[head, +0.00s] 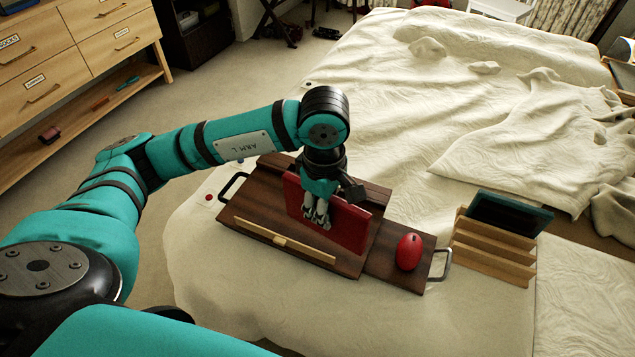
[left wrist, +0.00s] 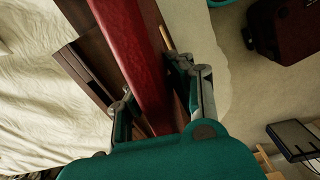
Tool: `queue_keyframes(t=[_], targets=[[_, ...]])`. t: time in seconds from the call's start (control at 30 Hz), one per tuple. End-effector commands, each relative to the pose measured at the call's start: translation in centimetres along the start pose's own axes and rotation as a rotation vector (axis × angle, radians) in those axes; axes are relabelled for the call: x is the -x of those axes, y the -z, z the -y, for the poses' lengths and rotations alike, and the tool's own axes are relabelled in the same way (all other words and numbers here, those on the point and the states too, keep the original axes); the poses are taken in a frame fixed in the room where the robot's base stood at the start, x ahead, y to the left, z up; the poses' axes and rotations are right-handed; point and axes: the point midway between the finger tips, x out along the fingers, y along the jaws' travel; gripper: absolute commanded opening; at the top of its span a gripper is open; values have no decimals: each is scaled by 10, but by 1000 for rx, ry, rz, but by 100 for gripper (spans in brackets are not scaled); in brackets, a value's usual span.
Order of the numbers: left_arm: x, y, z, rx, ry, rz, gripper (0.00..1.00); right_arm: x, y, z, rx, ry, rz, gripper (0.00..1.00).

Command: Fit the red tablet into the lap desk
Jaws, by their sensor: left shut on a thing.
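The dark brown wooden lap desk (head: 345,262) lies on the bed, with a metal handle at each end. A pale wooden strip (head: 283,241) runs along its near side. The red tablet (head: 352,229) stands on edge over the desk's middle. Whether its lower edge touches the desk, I cannot tell. My left gripper (head: 317,213) comes down from above and is shut on the red tablet. In the left wrist view the fingers (left wrist: 163,98) sit on both sides of the red tablet (left wrist: 143,60). My right gripper is not in view.
A red mouse (head: 409,252) sits on the right part of the lap desk. Right of the desk, a slatted wooden rack (head: 492,255) holds a dark tablet with a teal edge (head: 508,215). The white rumpled bed (head: 400,120) has free room behind the desk.

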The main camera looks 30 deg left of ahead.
Motion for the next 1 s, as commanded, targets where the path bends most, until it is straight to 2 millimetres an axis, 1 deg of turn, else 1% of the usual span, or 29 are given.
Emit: queue_keyframes(t=[0.1,1.0], targets=[[-2,0,-6,207,-1,2,0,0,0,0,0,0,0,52],[-25,4,-42,1821,1,1,0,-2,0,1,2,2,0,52]])
